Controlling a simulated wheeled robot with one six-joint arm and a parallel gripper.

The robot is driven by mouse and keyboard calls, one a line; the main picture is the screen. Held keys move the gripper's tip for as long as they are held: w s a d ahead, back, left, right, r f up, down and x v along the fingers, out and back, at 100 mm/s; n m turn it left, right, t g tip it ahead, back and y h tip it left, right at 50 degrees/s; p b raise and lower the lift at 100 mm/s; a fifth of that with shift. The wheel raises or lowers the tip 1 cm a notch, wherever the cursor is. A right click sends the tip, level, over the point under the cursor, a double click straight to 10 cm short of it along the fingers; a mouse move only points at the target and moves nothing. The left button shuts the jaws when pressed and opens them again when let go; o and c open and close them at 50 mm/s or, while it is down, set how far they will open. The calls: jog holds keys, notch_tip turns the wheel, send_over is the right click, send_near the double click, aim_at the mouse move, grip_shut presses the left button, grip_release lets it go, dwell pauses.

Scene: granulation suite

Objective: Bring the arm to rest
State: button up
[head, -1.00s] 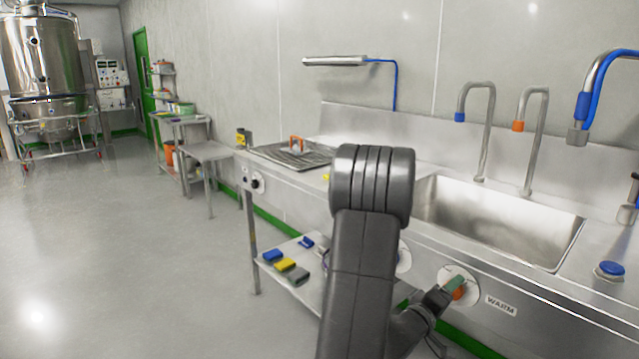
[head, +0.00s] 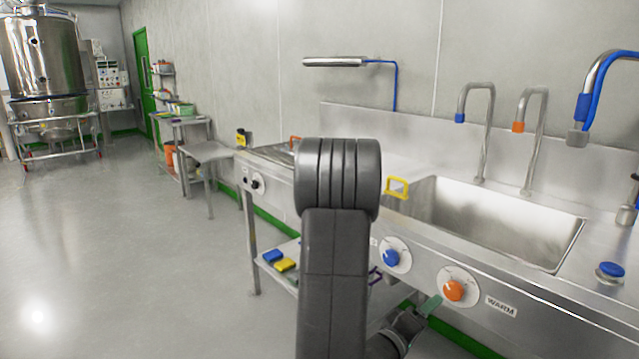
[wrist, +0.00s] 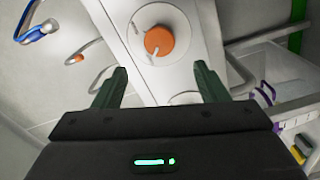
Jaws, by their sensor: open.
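My arm rises in the middle of the head view, in front of the sink counter. My gripper (wrist: 160,88) shows in the wrist view with its two green fingers apart and nothing between them. In the head view only part of it shows, low beside the arm, with a green finger just below the orange knob (head: 453,291). The orange knob also shows in the wrist view (wrist: 159,41), beyond the fingertips and apart from them. The rest of my gripper is hidden behind the arm in the head view.
A blue knob (head: 391,258) is left of the orange one on the counter front. Coloured blocks lie on the lower shelf (head: 290,246). Open floor (head: 130,250) lies to the left.

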aim_at(451, 293)
jog(key=x, duration=1)
jog(key=shift+s+d, duration=0.1)
jog(key=shift+f+m+b, duration=0.15)
jog(key=shift+m+b, duration=0.3)
jog(key=shift+m, duration=0.05)
jog(key=shift+s+a+m, duration=0.1)
jog(key=shift+a+m, duration=0.15)
jog(key=shift+m, duration=0.25)
jog(key=m+b, duration=0.4)
jog(key=m, duration=0.3)
jog(key=m+b, duration=0.2)
jog(key=m, duration=0.3)
jog(key=shift+m+b, duration=0.3)
jog(key=shift+b, duration=0.05)
jog(key=shift+s+d+r+m+b, duration=0.1)
jog(key=shift+m+b, duration=0.25)
jog(key=shift+m, duration=0.5)
jog(key=shift+r+m+b, duration=0.15)
jog(key=shift+m+b, duration=0.2)
jog(key=shift+m, duration=0.5)
